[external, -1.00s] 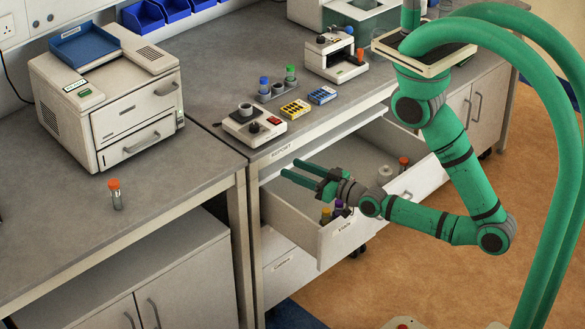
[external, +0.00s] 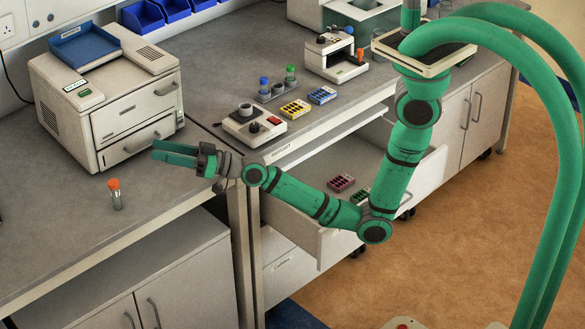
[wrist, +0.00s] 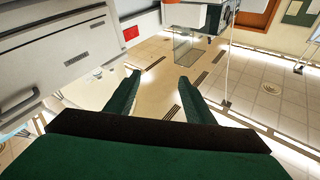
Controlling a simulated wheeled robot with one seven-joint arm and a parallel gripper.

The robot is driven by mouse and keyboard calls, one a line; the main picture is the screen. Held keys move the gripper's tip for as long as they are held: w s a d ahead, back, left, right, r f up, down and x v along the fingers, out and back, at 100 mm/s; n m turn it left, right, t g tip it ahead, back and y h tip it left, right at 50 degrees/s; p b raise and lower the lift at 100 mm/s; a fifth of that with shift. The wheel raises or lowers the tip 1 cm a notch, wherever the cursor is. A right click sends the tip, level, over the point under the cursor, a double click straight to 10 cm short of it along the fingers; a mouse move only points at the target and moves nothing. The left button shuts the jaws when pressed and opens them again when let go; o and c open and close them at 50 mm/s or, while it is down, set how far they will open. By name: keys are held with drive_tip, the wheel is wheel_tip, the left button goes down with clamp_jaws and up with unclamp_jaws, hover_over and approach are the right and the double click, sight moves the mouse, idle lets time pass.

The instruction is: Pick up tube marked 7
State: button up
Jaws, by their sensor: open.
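An orange-capped tube (external: 115,194) stands upright on the bare left bench. A blue-capped tube (external: 263,86) and a green-capped tube (external: 290,75) stand in a small rack on the middle bench. An orange-capped tube (external: 360,55) is at the small white device behind. No number is legible on any tube, so I cannot tell which is marked 7. My gripper (external: 153,150) is open and empty, up and right of the left bench's tube in the external view and apart from it. In the wrist view the open fingers (wrist: 159,78) have nothing between them.
A large white printer-like machine (external: 135,116) stands behind my gripper. The drawer (external: 327,240) is open under my arm, with small boxes (external: 340,184) inside. A knobbed device (external: 254,127) sits near the middle bench's edge. The left bench's front is otherwise clear.

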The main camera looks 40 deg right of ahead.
sight(95, 187)
drive_tip(key=w+a+f+n+g+h, duration=0.1)
drive_tip(key=w+a+f+n+g, duration=0.1)
drive_tip(key=a, duration=0.3)
drive_tip(key=w+a+f+n+g+h, duration=0.1)
drive_tip(key=w+a+f+g+h, duration=0.1)
drive_tip(key=a, duration=0.4)
drive_tip(key=w+a+f+n+g+h, duration=0.1)
drive_tip(key=w+a+f+n+g, duration=0.1)
drive_tip(key=w+a+f+g, duration=0.2)
drive_tip(key=shift+w+a+f+n, duration=0.15)
drive_tip(key=shift+w+a+f, duration=0.2)
drive_tip(key=shift+a, duration=0.2)
drive_tip(key=shift+w+a+f+n, duration=0.15)
drive_tip(key=shift+w+a+f, duration=0.05)
drive_tip(key=shift+a+f, duration=0.3)
drive_tip(key=shift+r, duration=0.1)
drive_tip(key=c, duration=1.2)
